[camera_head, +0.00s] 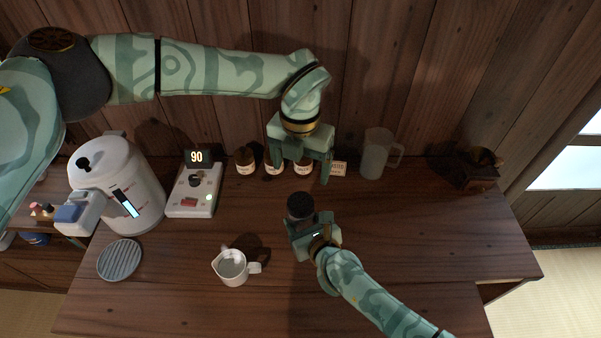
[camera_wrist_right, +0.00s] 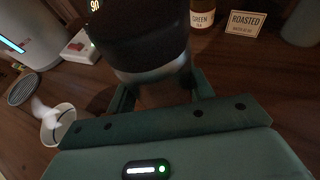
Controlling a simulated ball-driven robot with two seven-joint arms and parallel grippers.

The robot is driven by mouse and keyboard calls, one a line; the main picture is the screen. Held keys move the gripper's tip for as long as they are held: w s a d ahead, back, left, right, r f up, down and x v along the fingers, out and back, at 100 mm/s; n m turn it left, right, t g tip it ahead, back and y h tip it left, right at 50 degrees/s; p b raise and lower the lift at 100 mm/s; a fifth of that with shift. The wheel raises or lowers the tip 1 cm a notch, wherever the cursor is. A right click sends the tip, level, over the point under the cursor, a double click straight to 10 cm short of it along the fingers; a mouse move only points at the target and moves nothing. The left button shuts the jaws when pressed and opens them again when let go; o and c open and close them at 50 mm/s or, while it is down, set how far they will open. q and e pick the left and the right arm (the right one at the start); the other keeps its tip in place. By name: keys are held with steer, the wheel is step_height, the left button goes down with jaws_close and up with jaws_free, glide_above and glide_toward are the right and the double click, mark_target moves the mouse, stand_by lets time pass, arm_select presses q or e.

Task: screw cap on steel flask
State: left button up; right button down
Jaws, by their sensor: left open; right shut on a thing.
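My right gripper (camera_head: 303,224) is shut around a dark, round-topped thing that I take to be the steel flask with its black cap (camera_head: 300,206) on top. The right wrist view shows the wide black cap (camera_wrist_right: 138,32) with a grey metal band (camera_wrist_right: 152,72) below it, between the fingers. Whether the cap is screwed tight cannot be told. The lower flask is hidden by the gripper. My left gripper (camera_head: 299,172) is open and empty, fingers pointing down, behind the flask and in front of the jars.
Small labelled jars (camera_head: 245,161) and a sign (camera_head: 338,169) stand along the back. A clear pitcher (camera_head: 374,155) and dark grinder (camera_head: 470,168) are right. A kettle (camera_head: 145,185), control box (camera_head: 193,195), grey round coaster (camera_head: 120,259) and white jug (camera_head: 232,268) are left. The right front table is clear.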

steer(key=shift+c, duration=2.4)
jaws_free()
steer(key=shift+s, duration=0.1)
steer(key=shift+s+d+r, duration=0.15)
steer(key=shift+s+d, duration=0.05)
steer(key=shift+s, duration=0.1)
steer(key=p+v, duration=0.3)
steer(key=v, duration=1.2)
steer(key=shift+s, duration=0.15)
steer(key=shift+d, duration=0.1)
